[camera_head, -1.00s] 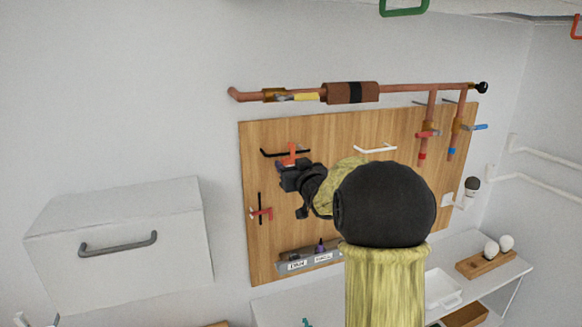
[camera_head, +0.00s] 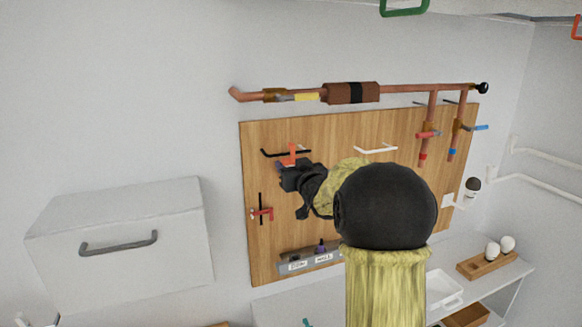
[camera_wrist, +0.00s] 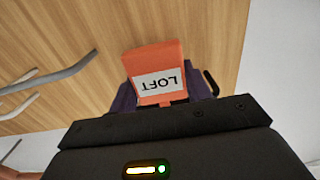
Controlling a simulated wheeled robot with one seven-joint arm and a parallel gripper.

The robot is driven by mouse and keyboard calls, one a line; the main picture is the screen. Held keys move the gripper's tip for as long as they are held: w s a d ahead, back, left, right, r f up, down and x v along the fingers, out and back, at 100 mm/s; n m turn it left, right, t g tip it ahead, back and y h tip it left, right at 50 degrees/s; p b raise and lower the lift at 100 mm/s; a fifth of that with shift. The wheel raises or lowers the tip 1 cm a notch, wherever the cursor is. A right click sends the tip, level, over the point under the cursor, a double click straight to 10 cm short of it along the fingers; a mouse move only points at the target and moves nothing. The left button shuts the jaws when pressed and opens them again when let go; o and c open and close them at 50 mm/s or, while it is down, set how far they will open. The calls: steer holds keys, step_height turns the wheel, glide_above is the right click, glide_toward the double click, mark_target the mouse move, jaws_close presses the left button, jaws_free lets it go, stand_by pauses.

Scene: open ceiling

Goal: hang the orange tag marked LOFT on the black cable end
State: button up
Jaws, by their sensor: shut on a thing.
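The orange tag (camera_wrist: 157,62) with a white LOFT label is in my gripper (camera_wrist: 166,97), shut on its lower part between dark purple fingers. The label reads upside down in the wrist view. In the head view the tag (camera_head: 291,152) sticks up above my gripper (camera_head: 284,168), in front of the wooden board. The black cable end (camera_head: 270,154) runs across the board there, and the tag overlaps it. In the wrist view a short black piece of it (camera_wrist: 211,82) shows right of the tag. The tag hides the rest, so I cannot tell whether they touch.
A white cable end (camera_head: 375,149) projects from the wooden board (camera_head: 345,137) to the right. A red-handled fitting (camera_head: 262,213) sits lower left. A copper pipe (camera_head: 420,88) crosses above. A grey labelled holder (camera_head: 283,270) is below. My arm hides the board's middle.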

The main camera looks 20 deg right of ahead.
steer(key=shift+w+f+b, duration=0.1)
steer(key=shift+f+b, duration=0.65)
steer(key=shift+f, duration=0.05)
stand_by(0.4)
steer(key=o, duration=1)
steer(key=shift+o, duration=0.2)
steer(key=s+b, duration=0.5)
steer(key=s, duration=1.2)
steer(key=shift+s, duration=0.2)
